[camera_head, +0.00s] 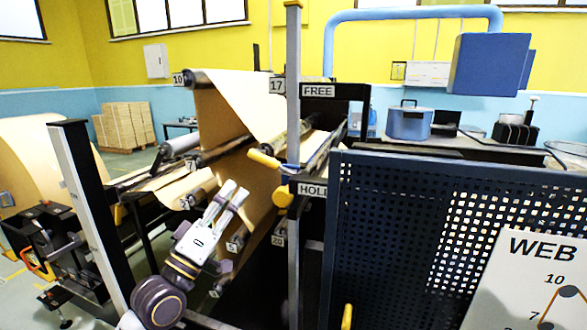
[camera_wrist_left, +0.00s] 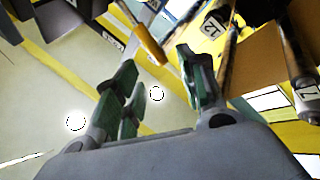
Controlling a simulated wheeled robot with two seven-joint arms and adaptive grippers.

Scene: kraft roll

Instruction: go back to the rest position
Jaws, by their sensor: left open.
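My left gripper (camera_head: 231,199) is in the lower middle of the head view, its arm coming up from the bottom left. Its fingers point up and to the right, in front of the machine's kraft web (camera_head: 258,180). In the left wrist view its two fingers (camera_wrist_left: 160,90) stand apart with nothing between them. A yellow handle (camera_head: 264,159) lies beyond the fingertips, apart from them as far as I can tell; a yellow handle also shows in the left wrist view (camera_wrist_left: 150,47). My right gripper is in neither view.
A grey upright post (camera_head: 293,100) with FREE (camera_head: 318,91) and HOLD signs stands right of the gripper. A dark perforated panel (camera_head: 400,240) fills the right side. Numbered rollers (camera_head: 180,145) lie behind the gripper. A large kraft roll (camera_head: 35,160) is at the left.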

